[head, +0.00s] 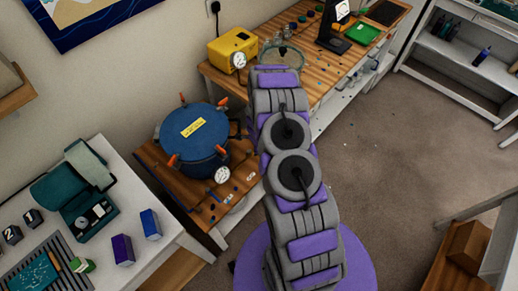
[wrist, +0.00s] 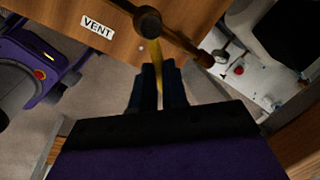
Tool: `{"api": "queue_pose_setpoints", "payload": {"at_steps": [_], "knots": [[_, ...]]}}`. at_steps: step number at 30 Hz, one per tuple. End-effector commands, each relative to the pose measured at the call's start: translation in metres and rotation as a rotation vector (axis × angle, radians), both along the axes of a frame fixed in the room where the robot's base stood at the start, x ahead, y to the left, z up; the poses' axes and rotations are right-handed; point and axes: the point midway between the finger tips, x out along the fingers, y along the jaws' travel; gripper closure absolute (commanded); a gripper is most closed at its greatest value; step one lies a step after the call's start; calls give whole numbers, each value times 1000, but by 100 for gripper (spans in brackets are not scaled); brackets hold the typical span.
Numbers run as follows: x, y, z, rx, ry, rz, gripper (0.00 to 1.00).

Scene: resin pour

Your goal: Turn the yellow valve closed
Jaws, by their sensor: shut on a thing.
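My gripper (wrist: 161,74) points at the wooden bench in the wrist view, its two dark fingers close together. A thin yellow piece, which looks like the handle of the yellow valve (wrist: 157,52), shows between the fingertips, and the gripper is shut on it. A dark round fitting with a pipe (wrist: 149,23) lies just beyond the fingertips. A white VENT label (wrist: 97,27) is on the wood to the left. In the head view my arm hides the gripper and the valve.
A blue pressure pot (head: 193,133) with orange clamps stands left of my arm. A yellow pump (head: 233,46) with a gauge is on the long wooden bench (head: 333,64). A white table (head: 150,190) is at left. The carpet at right is mostly clear.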

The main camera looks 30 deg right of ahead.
Motion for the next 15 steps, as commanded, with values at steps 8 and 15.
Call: {"api": "queue_pose_setpoints", "payload": {"at_steps": [8, 15], "knots": [[3, -2, 2, -4, -6, -2, 69], [2, -1, 1, -2, -2, 0, 61]]}}
